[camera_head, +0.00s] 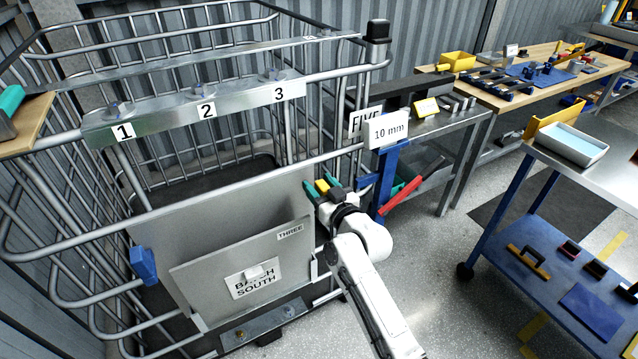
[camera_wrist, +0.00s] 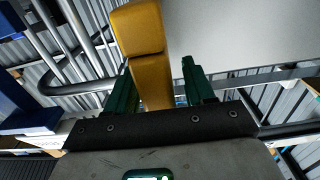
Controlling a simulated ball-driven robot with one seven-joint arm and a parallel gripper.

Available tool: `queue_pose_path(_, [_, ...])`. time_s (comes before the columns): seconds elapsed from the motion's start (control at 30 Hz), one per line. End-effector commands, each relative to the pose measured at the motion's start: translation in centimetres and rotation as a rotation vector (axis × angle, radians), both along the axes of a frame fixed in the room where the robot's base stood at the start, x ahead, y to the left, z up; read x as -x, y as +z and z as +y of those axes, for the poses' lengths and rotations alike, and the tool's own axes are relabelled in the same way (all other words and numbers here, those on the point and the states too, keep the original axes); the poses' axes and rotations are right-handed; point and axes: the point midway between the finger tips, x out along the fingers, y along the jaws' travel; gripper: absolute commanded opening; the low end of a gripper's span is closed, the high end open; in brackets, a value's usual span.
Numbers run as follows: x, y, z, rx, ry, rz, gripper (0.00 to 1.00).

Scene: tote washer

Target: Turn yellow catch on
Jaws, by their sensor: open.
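The yellow catch (camera_wrist: 140,30) shows in the wrist view as a two-part yellow bar, running from the top down between my fingers. My gripper (camera_wrist: 158,82) is open, with one green finger on each side of the catch. The catch lies closer to the left finger; I cannot tell whether they touch. In the head view, my gripper (camera_head: 322,184) is at the right edge of the grey panel on the wire cage. Only a small yellow part of the catch (camera_head: 321,187) shows there between the green fingers. The gripper body hides its lower end.
The wire cage (camera_head: 60,215) carries a metal bar (camera_head: 190,108) numbered 1, 2, 3. A panel (camera_head: 245,270) labelled THREE and BATCH SOUTH is beside my arm. A blue post (camera_head: 388,180) with a red handle (camera_head: 400,196) stands just right of my gripper. Open floor lies right of my arm.

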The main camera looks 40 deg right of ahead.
Motion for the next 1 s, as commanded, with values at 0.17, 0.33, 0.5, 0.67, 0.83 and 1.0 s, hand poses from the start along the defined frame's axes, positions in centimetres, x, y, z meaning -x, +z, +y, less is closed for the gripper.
queue_pose_path(0.17, [-0.57,0.0,-0.13,0.0,0.0,0.0,0.53])
queue_pose_path(0.33, [-0.56,-0.01,-0.13,0.0,0.0,0.0,0.53])
queue_pose_path(0.5, [-0.54,0.0,-0.14,0.0,0.0,0.0,0.4])
queue_pose_path(0.67, [-0.53,0.0,-0.14,0.0,0.0,0.0,0.24])
queue_pose_path(0.83, [-0.52,0.0,-0.14,0.0,0.0,0.0,0.08])
queue_pose_path(1.0, [-0.52,0.0,-0.14,0.0,0.0,0.0,0.0])
